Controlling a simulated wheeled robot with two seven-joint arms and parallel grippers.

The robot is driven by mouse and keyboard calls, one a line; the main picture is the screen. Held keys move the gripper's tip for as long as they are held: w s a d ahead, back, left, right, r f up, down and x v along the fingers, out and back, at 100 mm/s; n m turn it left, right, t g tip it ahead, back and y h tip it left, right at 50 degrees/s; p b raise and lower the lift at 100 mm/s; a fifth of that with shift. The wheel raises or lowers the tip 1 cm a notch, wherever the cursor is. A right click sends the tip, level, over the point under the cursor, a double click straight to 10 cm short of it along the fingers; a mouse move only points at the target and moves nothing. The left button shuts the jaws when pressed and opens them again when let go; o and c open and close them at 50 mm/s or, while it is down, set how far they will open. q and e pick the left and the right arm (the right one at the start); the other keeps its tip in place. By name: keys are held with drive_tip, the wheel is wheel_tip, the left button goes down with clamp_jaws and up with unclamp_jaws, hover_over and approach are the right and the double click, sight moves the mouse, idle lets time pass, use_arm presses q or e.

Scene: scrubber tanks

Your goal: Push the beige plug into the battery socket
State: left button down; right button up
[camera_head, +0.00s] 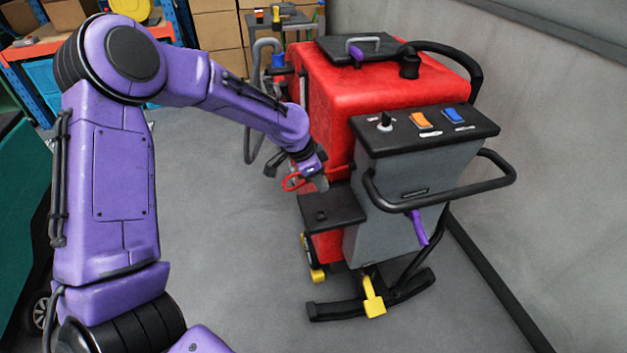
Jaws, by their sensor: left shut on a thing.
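My left gripper (319,183) is at the left side of the red scrubber machine (390,85), just above a low black box (331,207). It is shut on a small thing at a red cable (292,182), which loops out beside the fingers. This looks to be the beige plug, but the fingers hide it and its colour cannot be made out. I cannot make out the battery socket; the gripper and arm cover part of that side. My right gripper is not in view.
The machine's grey rear panel (385,225) has a black control top (425,128) with orange and blue switches. A black handlebar (445,200) juts out to the right. A yellow pedal (373,297) is low down. Grey floor (230,240) is clear to the left.

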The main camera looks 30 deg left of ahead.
use_arm(q)
drive_tip(key=shift+r, duration=0.1)
drive_tip(key=shift+r+p, duration=0.25)
drive_tip(key=shift+p, duration=0.35)
drive_tip(key=shift+f+b, duration=2.95)
drive_tip(key=shift+f, duration=2.3)
drive_tip(key=shift+r, duration=0.1)
drive_tip(key=shift+p, duration=0.3)
drive_tip(key=shift+p, duration=0.3)
